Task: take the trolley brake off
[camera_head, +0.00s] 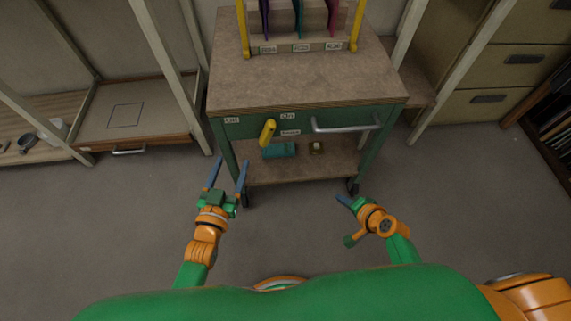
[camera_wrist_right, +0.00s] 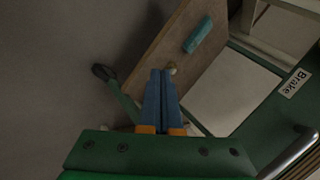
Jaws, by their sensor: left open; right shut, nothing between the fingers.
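The trolley (camera_head: 300,85) stands ahead, with a wooden top and a green front panel. A yellow brake lever (camera_head: 267,131) sticks out of that panel, between the "Off" label (camera_head: 232,120) on its left and the "On" label (camera_head: 288,116) on its right, nearer "On". The "Brake" label (camera_head: 290,132) also shows in the right wrist view (camera_wrist_right: 295,83); the lever does not show there. My left gripper (camera_head: 228,166) is open and empty, in front of and left of the lever. My right gripper (camera_head: 342,200) is shut and empty, below and right of the lever; its fingers also show in the right wrist view (camera_wrist_right: 161,78).
A metal handle (camera_head: 346,124) is right of the lever. The trolley's lower shelf (camera_head: 255,170) holds a teal item (camera_head: 279,150) and a small pale item (camera_head: 316,147). Shelving stands at the left, drawers (camera_head: 500,65) at the right. The floor before the trolley is clear.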

